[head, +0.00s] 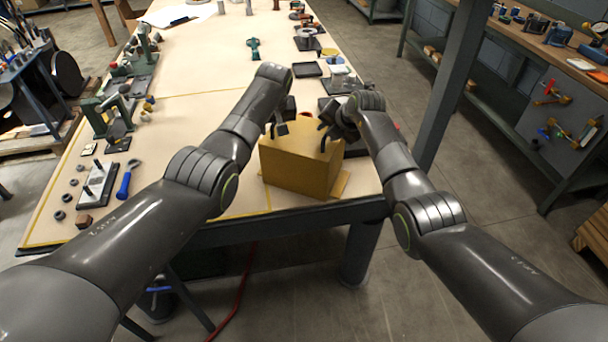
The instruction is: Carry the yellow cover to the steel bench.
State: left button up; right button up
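The yellow cover (301,168) is a box-like shape near the front edge of the cream-topped table, right of its middle. A flat yellow flange shows at its lower right. My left gripper (278,130) is at the cover's top left edge. My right gripper (327,133) is at its top right edge. Both have dark fingers at or very near the cover. Whether they touch or grip it is too small to tell. The cover's far side is hidden. A bench with a wooden top and grey-green frame (508,115) stands at the right; I cannot tell whether it is the steel bench.
A dark post (452,85) rises at the table's right side. Several dark trays and parts lie behind the cover. A blue-handled tool (125,180) and green fixtures (105,112) are at the table's left. Open floor (475,170) lies between table and right-hand bench.

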jog(key=shift+s+f, duration=0.1)
jog(key=shift+f, duration=0.05)
jog(key=shift+s+d+r, duration=0.1)
jog(key=shift+s+r, duration=0.15)
jog(key=shift+r, duration=0.3)
pick_arm(q)
jog(key=v, duration=0.6)
jog(key=shift+a, duration=0.1)
pick_arm(e)
jog(key=v, duration=1.1)
jog(key=shift+d, duration=0.1)
